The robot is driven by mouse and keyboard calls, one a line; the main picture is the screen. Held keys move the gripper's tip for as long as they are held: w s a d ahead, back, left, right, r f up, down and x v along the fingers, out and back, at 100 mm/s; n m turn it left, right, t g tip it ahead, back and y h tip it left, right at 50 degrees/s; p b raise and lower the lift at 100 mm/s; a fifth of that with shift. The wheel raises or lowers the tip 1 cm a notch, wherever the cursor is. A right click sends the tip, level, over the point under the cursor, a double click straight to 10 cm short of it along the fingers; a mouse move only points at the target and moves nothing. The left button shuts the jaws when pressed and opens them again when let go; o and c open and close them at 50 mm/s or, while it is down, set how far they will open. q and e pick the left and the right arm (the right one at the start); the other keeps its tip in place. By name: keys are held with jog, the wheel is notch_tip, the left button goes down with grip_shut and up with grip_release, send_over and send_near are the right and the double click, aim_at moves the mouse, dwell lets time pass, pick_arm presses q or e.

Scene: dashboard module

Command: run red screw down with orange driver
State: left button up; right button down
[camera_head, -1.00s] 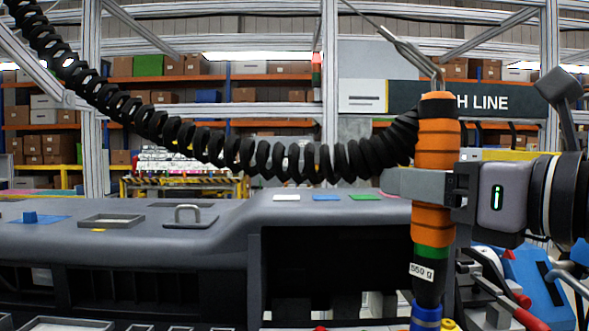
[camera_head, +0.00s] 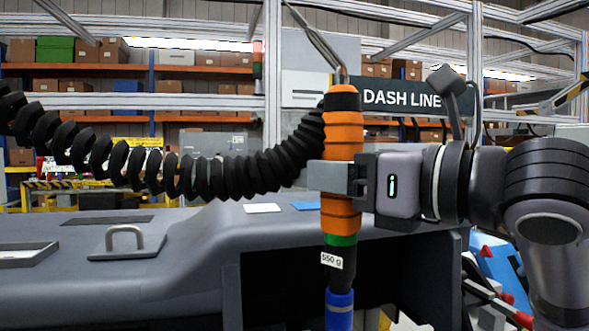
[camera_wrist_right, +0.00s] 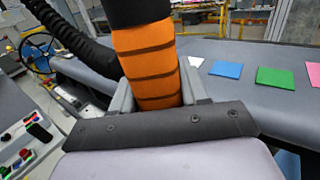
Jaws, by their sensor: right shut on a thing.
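The orange driver (camera_head: 341,135) hangs upright from a metal hook and a coiled black hose. It has a green band, a "550 g" label and a blue lower end that runs to the bottom of the head view. My right gripper (camera_head: 338,178) is shut around its orange body, reaching in from the right. The right wrist view also shows the driver (camera_wrist_right: 147,65) between the fingers (camera_wrist_right: 158,98). The driver's tip is out of view. I cannot make out the red screw for certain. My left gripper is not in view.
The grey dashboard (camera_head: 205,235) spans the front, with a dark opening behind the driver. A handled plate (camera_head: 126,243) and a shallow tray (camera_head: 28,254) sit on its left. White (camera_wrist_right: 196,61), blue (camera_wrist_right: 227,69) and green (camera_wrist_right: 275,77) pads lie on top.

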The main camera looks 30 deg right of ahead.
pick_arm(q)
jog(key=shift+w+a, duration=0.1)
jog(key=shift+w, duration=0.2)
pick_arm(e)
jog(key=shift+w, duration=0.35)
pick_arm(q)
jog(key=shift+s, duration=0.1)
pick_arm(e)
jog(key=shift+s, duration=0.1)
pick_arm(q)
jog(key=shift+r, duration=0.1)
pick_arm(e)
jog(key=shift+r, duration=0.1)
